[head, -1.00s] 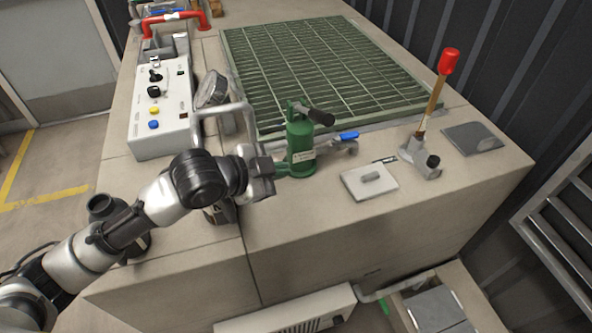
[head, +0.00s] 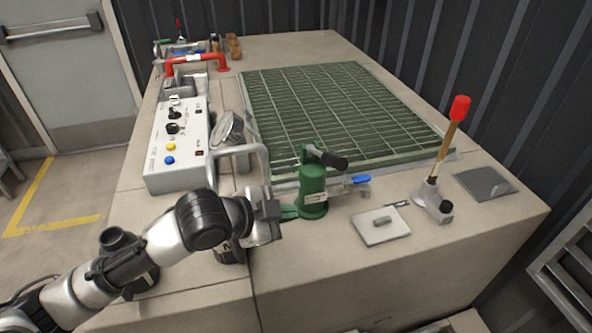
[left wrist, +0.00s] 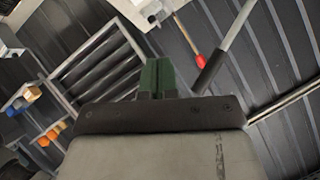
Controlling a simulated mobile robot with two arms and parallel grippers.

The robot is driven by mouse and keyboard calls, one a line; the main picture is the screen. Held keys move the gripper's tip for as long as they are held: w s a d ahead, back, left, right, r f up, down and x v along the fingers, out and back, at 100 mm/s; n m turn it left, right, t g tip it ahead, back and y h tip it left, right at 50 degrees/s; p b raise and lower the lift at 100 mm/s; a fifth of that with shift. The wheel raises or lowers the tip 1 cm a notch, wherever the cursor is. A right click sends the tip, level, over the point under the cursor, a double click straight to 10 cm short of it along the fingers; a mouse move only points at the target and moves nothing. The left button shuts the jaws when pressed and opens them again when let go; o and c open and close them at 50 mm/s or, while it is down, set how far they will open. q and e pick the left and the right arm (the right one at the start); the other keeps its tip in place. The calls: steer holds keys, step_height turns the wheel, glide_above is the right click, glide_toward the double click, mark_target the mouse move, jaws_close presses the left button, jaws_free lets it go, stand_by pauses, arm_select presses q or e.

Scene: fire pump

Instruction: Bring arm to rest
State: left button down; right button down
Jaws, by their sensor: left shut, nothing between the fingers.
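My left arm comes in from the lower left in the head view. Its gripper (head: 287,212) is shut and empty, with green fingertips just left of the green hand pump (head: 313,188); I cannot tell whether they touch it. In the left wrist view the shut green fingers (left wrist: 157,78) stand side by side with nothing between them. My right gripper is in neither view.
The beige bench holds a control box (head: 178,150), a gauge (head: 229,128), a green grating (head: 330,105), a grey metal hoop (head: 238,149), a flat plate (head: 381,228) and a red-topped lever (head: 459,108). A black corrugated wall (head: 470,50) stands behind.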

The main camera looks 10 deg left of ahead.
arm_select(q)
steer(key=s+a+f+n+g+y, duration=0.2)
steer(key=s+a+f+n+y, duration=0.15)
steer(key=s+f+n, duration=0.35)
steer(key=s+a+f+n+g+y, duration=0.1)
steer(key=s+a+f+n+y, duration=0.3)
steer(key=s, duration=0.5)
steer(key=s+a+f+n+g+y, duration=0.2)
steer(key=s+a+f+n, duration=0.2)
steer(key=s+a+f, duration=0.25)
step_height(320, 180, down, 25)
steer(key=s+d, duration=0.1)
steer(key=s+a+f+g, duration=0.2)
steer(key=s+f, duration=1.4)
steer(key=shift+s+a+f+m, duration=0.15)
steer(key=shift+s+a+m, duration=0.05)
steer(key=shift+a+m, duration=0.2)
